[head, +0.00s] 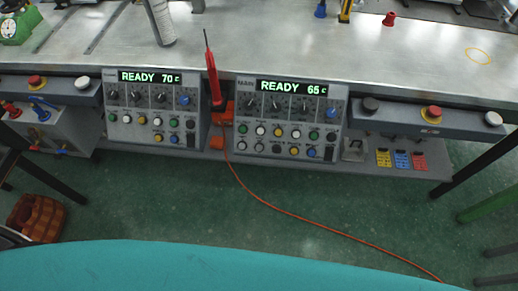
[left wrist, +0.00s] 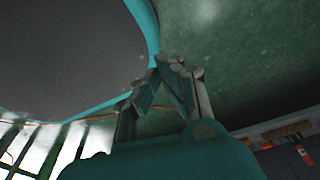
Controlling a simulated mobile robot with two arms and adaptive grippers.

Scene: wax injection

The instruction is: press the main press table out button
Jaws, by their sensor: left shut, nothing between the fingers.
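Two grey control panels hang under the front edge of the metal table in the head view. The right panel (head: 288,118) shows "READY 65 C", with a label that seems to read "MAIN". It has a row of black knobs, a blue knob and rows of coloured round buttons (head: 278,132). The left panel (head: 150,112) shows "READY 70 C" and a similar layout. The button labels are too small to read, so I cannot tell which is table out. My left gripper (left wrist: 163,70) shows only in the left wrist view, shut and empty above the green floor, away from the panels.
A red soldering-iron-like tool (head: 214,82) stands in a holder between the panels, its orange cable trailing over the floor. Red buttons sit on side boxes, one at right (head: 432,112). The metal table (head: 330,45) juts above the panels. The floor (head: 180,205) before them is mostly clear.

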